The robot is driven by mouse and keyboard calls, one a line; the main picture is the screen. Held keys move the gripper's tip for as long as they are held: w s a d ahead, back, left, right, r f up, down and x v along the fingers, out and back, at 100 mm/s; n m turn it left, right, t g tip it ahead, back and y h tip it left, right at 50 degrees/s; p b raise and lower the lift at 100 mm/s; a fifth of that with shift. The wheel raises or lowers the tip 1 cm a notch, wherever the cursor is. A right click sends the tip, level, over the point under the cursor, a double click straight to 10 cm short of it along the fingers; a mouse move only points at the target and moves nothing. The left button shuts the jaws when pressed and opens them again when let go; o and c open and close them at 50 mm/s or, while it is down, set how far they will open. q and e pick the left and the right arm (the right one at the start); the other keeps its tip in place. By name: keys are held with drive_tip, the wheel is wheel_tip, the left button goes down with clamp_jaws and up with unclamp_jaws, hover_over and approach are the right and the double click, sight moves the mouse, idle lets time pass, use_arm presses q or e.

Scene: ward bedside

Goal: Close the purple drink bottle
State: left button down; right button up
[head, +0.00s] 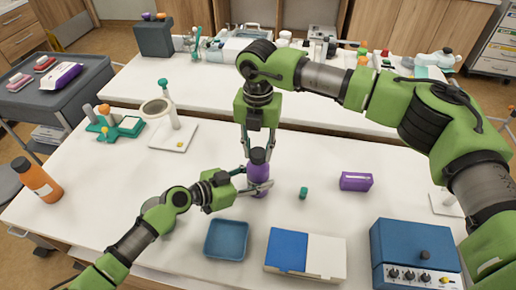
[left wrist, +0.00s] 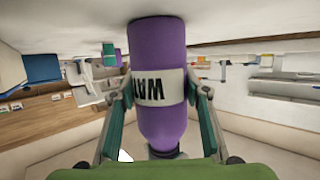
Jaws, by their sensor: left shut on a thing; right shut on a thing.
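The purple drink bottle (head: 258,173) stands upright on the white table in the middle of the head view. In the left wrist view the bottle (left wrist: 158,50) appears upside down, with a white label reading "WAT". My left gripper (head: 256,184) comes in from the left and is shut on the bottle's body, one finger on each side. My right gripper (head: 259,150) points down from above and is shut on the dark cap (head: 259,156) at the bottle's top. Whether the cap is fully seated cannot be told.
A blue tray (head: 227,240), a blue-and-white case (head: 306,254) and a blue box with knobs (head: 414,256) line the front. An orange bottle (head: 38,180) stands far left.

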use_arm(q)
drive_tip(key=shift+f, duration=0.1)
use_arm(e)
drive_tip(key=m, duration=0.5)
drive_tip(key=shift+m, duration=0.3)
drive_tip(key=m, duration=0.5)
drive_tip(key=shift+m, duration=0.3)
drive_tip(key=o, duration=0.8)
drive_tip(key=shift+o, duration=0.2)
drive_tip(key=shift+r, duration=0.1)
wheel_tip(320, 180, up, 12)
use_arm(q)
drive_tip(key=c, duration=1.1)
unclamp_jaws()
